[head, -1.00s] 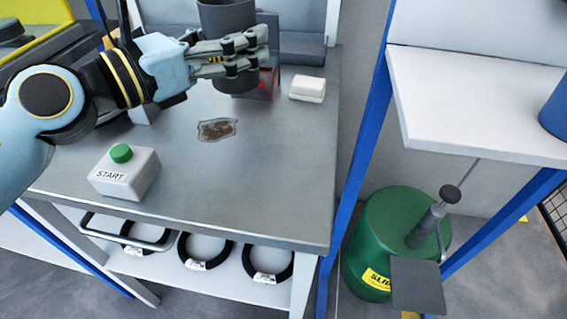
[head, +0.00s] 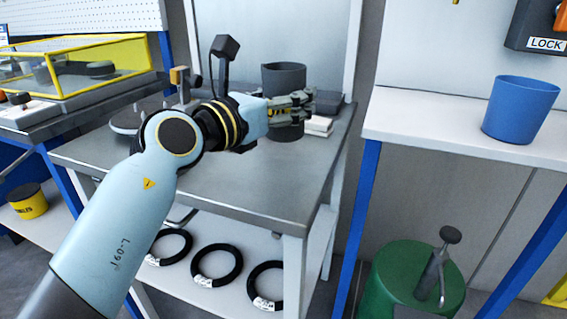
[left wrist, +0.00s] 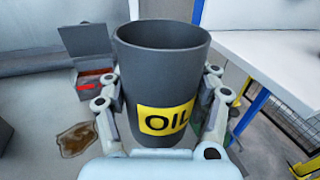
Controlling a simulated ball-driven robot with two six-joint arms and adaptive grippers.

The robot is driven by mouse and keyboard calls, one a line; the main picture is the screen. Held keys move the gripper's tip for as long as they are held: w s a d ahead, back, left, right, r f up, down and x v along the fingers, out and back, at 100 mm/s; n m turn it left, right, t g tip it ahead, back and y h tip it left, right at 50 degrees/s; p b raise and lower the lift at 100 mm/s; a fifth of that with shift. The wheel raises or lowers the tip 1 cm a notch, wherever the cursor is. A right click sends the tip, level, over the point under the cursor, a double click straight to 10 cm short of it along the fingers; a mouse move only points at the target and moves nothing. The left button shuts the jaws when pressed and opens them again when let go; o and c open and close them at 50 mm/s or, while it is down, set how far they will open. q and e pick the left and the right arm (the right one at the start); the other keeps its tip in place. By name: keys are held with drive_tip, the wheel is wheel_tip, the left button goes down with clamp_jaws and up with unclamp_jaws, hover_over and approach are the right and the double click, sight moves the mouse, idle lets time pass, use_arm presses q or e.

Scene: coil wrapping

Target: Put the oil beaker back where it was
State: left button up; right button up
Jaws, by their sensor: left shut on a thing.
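The oil beaker (head: 284,77) is dark grey and upright. My left gripper (head: 304,107) is shut around its middle and holds it over the grey metal table (head: 190,165), toward the right back. In the left wrist view the beaker (left wrist: 162,75) shows its yellow OIL label, with one finger on each side of it. The beaker looks empty down to where its inside can be seen. My right gripper is not in view.
A white block (head: 319,125) lies just behind the gripper. A small box with a red part (left wrist: 95,85) shows in the left wrist view. A blue cup (head: 521,108) stands on the white shelf (head: 425,120) at right. A green drum (head: 400,280) is below.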

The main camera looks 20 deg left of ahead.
sight(286, 139)
use_arm(q)
drive_tip(key=shift+f, duration=0.95)
drive_tip(key=shift+f+b, duration=1.55)
drive_tip(key=shift+f, duration=1.15)
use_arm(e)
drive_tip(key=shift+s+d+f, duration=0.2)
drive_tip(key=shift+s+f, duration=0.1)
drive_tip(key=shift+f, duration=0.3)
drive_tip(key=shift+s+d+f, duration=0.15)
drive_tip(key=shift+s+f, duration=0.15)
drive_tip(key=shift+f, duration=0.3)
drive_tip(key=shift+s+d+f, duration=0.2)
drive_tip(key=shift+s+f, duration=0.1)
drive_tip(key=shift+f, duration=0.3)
use_arm(q)
drive_tip(key=shift+f, duration=0.15)
drive_tip(key=o, duration=1.4)
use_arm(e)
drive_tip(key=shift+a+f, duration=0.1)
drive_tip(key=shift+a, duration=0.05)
